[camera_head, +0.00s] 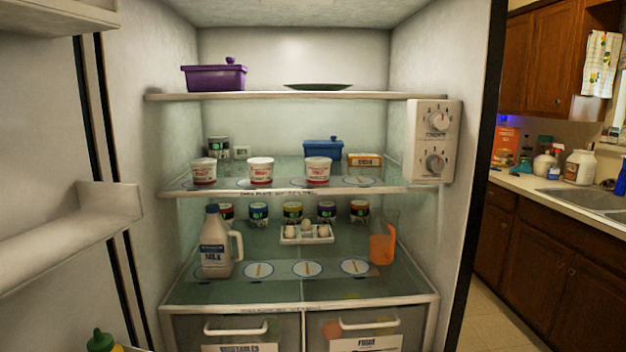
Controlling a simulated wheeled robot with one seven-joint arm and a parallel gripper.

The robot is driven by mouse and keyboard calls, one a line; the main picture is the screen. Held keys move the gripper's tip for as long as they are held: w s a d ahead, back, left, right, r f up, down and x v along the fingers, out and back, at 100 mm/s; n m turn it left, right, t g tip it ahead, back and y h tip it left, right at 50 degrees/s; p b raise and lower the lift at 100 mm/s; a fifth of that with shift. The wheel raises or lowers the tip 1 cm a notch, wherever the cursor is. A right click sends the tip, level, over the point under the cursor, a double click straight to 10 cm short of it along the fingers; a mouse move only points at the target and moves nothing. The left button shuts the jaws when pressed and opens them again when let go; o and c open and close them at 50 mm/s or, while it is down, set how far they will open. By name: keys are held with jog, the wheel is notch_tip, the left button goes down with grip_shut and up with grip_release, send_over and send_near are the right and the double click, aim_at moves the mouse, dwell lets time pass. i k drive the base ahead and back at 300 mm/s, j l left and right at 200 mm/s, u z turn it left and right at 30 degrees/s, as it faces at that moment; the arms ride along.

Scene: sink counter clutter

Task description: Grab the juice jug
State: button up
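A small orange jug (382,246) with a tall upright part at its right stands at the right end of the lower glass shelf in the open fridge. No juice label can be read on it. A pale jug (215,245) with a dark cap, a side handle and a label that reads "milk" stands upright at the left of the same shelf. Nothing touches either jug. My gripper is not in view.
White tubs (261,171) stand on the middle shelf, with a blue container (323,150) behind. An egg tray (306,236) and several small jars are behind the jugs. A purple pot (215,77) is on top. Door shelves (70,225) flank the left; drawers (235,330) lie below.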

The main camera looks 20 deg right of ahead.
aim_at(385, 222)
jog(key=i+l+u, duration=0.15)
jog(key=l+u, duration=0.15)
jog(key=i+l+u, duration=0.1)
jog(key=l+u, duration=0.15)
jog(key=l, duration=0.25)
jog(key=i+l+u, duration=0.1)
jog(key=l+u, duration=0.2)
jog(key=l, duration=0.1)
